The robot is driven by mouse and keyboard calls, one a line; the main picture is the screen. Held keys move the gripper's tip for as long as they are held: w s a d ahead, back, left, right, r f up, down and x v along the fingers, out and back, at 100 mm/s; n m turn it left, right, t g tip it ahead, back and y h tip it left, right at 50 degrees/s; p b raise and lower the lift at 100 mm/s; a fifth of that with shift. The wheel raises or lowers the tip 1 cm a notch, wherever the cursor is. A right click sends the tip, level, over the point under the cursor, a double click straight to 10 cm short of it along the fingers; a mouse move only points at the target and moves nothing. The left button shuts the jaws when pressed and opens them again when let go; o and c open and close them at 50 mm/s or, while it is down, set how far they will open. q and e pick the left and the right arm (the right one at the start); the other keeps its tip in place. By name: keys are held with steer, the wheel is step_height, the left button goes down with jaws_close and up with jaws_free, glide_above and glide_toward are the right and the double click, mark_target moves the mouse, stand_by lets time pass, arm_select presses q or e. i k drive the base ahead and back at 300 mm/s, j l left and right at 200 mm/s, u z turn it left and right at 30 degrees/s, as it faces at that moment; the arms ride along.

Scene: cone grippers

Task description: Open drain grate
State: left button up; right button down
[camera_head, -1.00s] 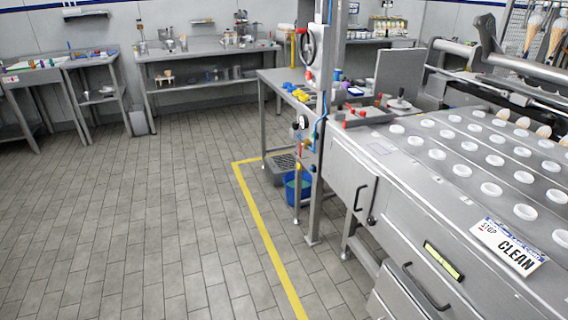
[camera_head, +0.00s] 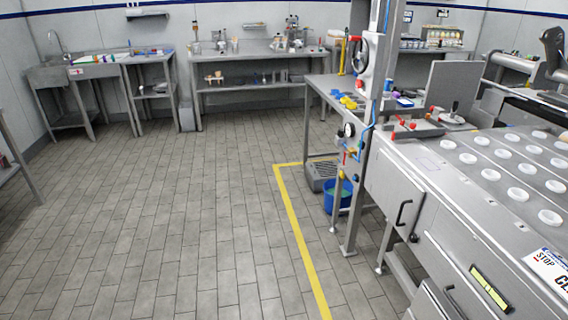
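I cannot make out a clear drain grate in the floor. A low grey box with a slotted or grilled face (camera_head: 322,174) stands on the floor under the side table, beside a blue bucket (camera_head: 338,195). I cannot tell if this is the grate. Neither of my grippers is in view.
A machine with rows of white cups (camera_head: 510,165) fills the right side. A steel post with gauge and valves (camera_head: 362,150) stands in front of the bucket. A yellow floor line (camera_head: 303,245) runs by it. Benches (camera_head: 255,83) line the back wall. The tiled floor (camera_head: 150,220) is clear.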

mark_target(322, 169)
steer(key=i+u, duration=0.1)
steer(key=i, duration=3.55)
steer(key=i+z, duration=0.1)
steer(key=i, duration=0.45)
steer(key=i+j+z, duration=0.1)
steer(key=i, duration=0.4)
steer(key=i+j+z, duration=0.15)
steer(key=i, duration=0.4)
